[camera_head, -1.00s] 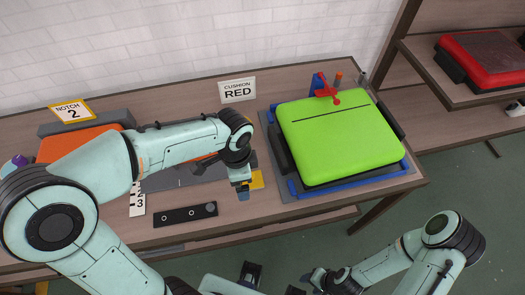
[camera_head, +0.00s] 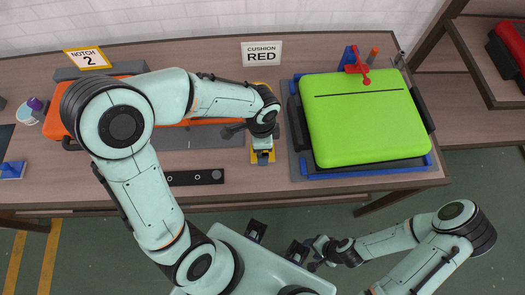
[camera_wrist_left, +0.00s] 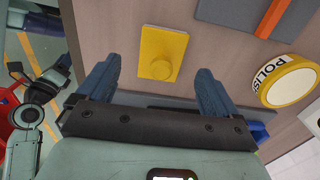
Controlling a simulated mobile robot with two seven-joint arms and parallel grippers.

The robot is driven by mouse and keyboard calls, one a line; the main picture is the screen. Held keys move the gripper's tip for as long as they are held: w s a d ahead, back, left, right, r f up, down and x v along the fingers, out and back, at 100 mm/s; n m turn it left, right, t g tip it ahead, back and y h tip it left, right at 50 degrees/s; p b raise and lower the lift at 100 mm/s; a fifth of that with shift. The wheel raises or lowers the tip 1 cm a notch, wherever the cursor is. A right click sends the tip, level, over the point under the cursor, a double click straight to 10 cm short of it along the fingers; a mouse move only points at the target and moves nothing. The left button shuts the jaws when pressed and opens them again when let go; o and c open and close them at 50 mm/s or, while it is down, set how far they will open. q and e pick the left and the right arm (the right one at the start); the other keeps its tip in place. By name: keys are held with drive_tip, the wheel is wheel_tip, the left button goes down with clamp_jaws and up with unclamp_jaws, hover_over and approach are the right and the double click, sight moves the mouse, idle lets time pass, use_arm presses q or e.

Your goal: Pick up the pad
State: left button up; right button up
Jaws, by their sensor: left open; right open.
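The yellow pad (camera_wrist_left: 162,53), a flat block with a round knob, lies on the wooden workbench in the left wrist view. In the head view its yellow edge (camera_head: 271,157) shows partly beneath my left gripper (camera_head: 262,157), which hides the rest. In the left wrist view, my left gripper (camera_wrist_left: 157,88) has its two fingers spread wide, with the pad ahead between them and nothing held. My right gripper (camera_head: 314,258) is away from the bench, low over the floor, open and empty.
A green cushion (camera_head: 365,120) in a blue-edged tray stands right of the pad. A black bar (camera_head: 195,177) lies left. A POLISH tin (camera_wrist_left: 290,82) is near the pad in the wrist view. Signs read NOTCH 2 (camera_head: 87,58) and CUSHION RED (camera_head: 262,53).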

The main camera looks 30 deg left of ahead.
use_arm(q)
wheel_tip(320, 180, down, 4)
drive_tip(key=shift+w+d+f, duration=0.1)
drive_tip(key=shift+f, duration=0.1)
drive_tip(key=c, duration=1.2)
drive_tip(key=shift+o, duration=0.2)
use_arm(e)
drive_tip(key=shift+f, duration=0.25)
use_arm(q)
drive_tip(key=shift+r, duration=0.15)
wheel_tip(320, 180, up, 20)
drive_tip(key=p, duration=0.2)
drive_tip(key=shift+p, duration=0.3)
use_arm(e)
drive_tip(key=r, duration=0.1)
drive_tip(key=w+r, duration=0.2)
drive_tip(key=shift+r, duration=0.3)
